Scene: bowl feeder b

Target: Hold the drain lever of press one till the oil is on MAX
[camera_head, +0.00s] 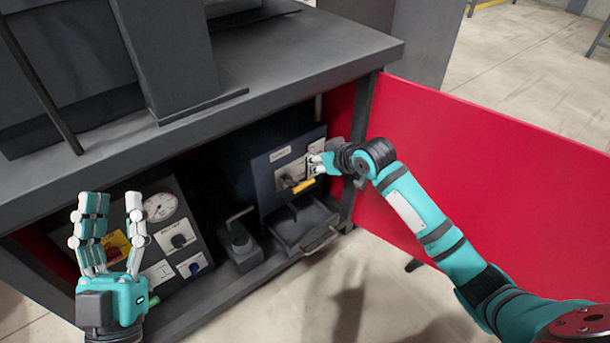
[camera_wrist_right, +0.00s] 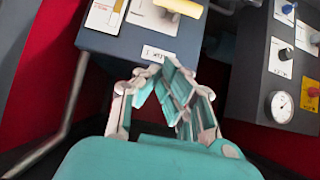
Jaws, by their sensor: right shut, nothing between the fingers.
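The dark blue press unit (camera_head: 262,180) sits in the open cabinet, with a label and a yellow drain lever (camera_head: 304,186) on its front. In the right wrist view the yellow lever (camera_wrist_right: 180,7) shows at the top edge on a pale plate. Beside it is a white plate with a yellow patch (camera_wrist_right: 104,16), perhaps the oil gauge; its level is unreadable. My right gripper (camera_head: 314,164) is close to the lever; its fingertips (camera_wrist_right: 150,74) meet, empty, near a small label (camera_wrist_right: 158,54). My left gripper (camera_head: 115,197) is open, raised, before the cabinet.
A grey panel with a round dial (camera_head: 160,207) and knobs stands at the left, behind my left gripper. A tray with a handle (camera_head: 306,230) lies under the press unit. The red cabinet door (camera_head: 490,170) is open at the right. Dark machinery stands on the cabinet top (camera_head: 300,50).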

